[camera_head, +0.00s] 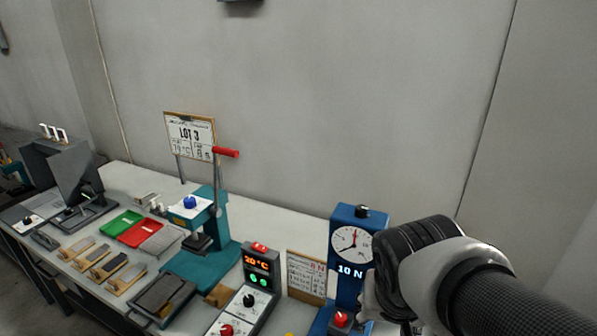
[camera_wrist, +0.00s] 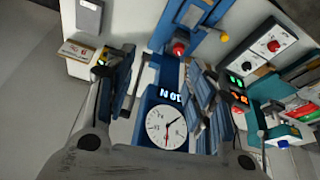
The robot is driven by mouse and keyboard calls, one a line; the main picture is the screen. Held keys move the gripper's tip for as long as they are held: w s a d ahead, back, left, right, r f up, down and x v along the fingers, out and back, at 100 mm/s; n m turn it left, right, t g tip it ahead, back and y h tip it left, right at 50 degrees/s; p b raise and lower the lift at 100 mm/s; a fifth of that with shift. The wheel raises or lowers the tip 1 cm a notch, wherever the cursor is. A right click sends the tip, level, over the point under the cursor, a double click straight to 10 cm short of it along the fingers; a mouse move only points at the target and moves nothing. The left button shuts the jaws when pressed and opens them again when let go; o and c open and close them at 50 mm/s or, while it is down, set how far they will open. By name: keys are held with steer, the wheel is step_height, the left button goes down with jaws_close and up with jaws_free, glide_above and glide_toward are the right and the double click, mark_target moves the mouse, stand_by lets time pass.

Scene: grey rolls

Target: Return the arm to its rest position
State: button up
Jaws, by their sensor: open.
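My arm comes in from the right in the head view, and its dark wrist covers part of the blue force gauge (camera_head: 347,215). I cannot tell whether the fingers touch the gauge. In the head view the fingertips are mostly hidden behind the wrist.
A teal press (camera_head: 205,245) with a red-handled lever stands mid-bench. A temperature controller (camera_head: 260,270) and a sign (camera_head: 306,272) stand left of the gauge. Green (camera_head: 121,223) and red (camera_head: 140,228) trays lie further left. The wall above the bench is mostly bare.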

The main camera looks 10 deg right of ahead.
steer(key=shift+a, duration=0.1)
steer(key=s+a+r+n+y, duration=0.1)
steer(key=s+a+n, duration=0.3)
steer(key=s, duration=0.4)
steer(key=shift+s+a+r+t+y, duration=0.15)
steer(key=shift+s+r+t+y, duration=0.2)
steer(key=shift+t+y, duration=0.05)
stand_by(0.5)
